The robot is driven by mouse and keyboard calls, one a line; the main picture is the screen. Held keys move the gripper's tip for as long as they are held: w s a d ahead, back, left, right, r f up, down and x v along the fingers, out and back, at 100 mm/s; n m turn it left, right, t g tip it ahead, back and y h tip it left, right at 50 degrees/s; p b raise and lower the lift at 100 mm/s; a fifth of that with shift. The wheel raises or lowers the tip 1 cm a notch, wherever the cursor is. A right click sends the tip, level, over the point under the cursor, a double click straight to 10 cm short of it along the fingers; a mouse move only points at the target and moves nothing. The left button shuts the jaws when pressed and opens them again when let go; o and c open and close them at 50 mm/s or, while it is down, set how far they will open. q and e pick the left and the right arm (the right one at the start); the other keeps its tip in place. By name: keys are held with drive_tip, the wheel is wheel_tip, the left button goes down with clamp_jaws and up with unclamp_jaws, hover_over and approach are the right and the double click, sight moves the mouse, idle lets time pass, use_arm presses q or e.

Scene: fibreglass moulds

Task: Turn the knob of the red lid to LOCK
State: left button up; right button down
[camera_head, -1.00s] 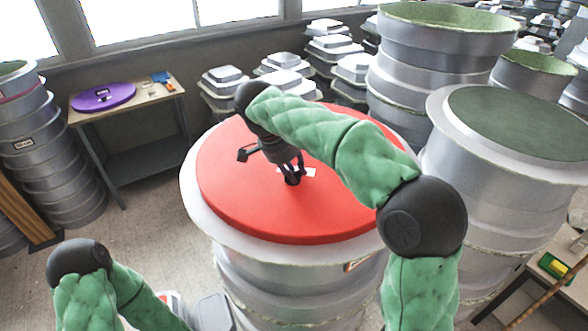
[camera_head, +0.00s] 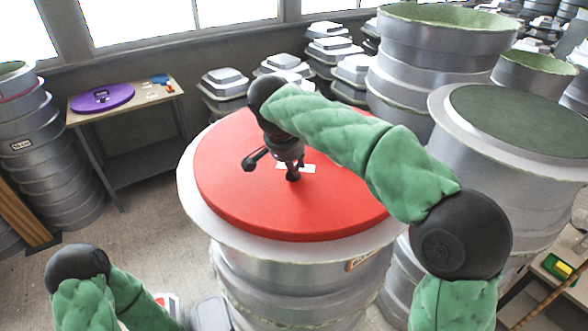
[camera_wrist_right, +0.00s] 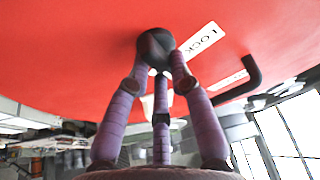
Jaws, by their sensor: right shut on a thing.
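The round red lid (camera_head: 235,185) lies flat on top of a large grey cylindrical mould (camera_head: 285,275); its red face fills the upper right wrist view (camera_wrist_right: 70,55). My right gripper (camera_head: 292,174) is over the lid's middle, pointing down. In the right wrist view its three purple fingers (camera_wrist_right: 158,62) are shut around a black knob (camera_wrist_right: 155,43). A white label reading LOCK (camera_wrist_right: 202,40) lies beside the knob. A second white label (camera_wrist_right: 230,80) is partly hidden behind a black bent bar (camera_wrist_right: 242,82). My left gripper is out of the head view.
A table (camera_head: 145,105) with a purple lid (camera_head: 101,98) stands at the back left. A mould with a dark green top (camera_head: 520,120) stands close on the right. Stacked moulds (camera_head: 35,160) line the left edge. Floor between table and red lid is clear.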

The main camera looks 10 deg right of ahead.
drive_tip(key=n+y, duration=0.1)
drive_tip(key=n, duration=0.1)
drive_tip(key=shift+n+t+b, duration=0.3)
drive_tip(key=shift+n, duration=0.1)
drive_tip(key=n+y, duration=0.1)
drive_tip(key=n, duration=0.1)
drive_tip(key=shift+w+d+r+n, duration=0.1)
drive_tip(key=shift+n, duration=0.3)
drive_tip(key=n+y+p, duration=0.1)
drive_tip(key=n+y, duration=0.1)
drive_tip(key=n, duration=0.3)
drive_tip(key=shift+w, duration=0.15)
drive_tip(key=shift+n, duration=0.4)
drive_tip(key=c, duration=1.1)
unclamp_jaws()
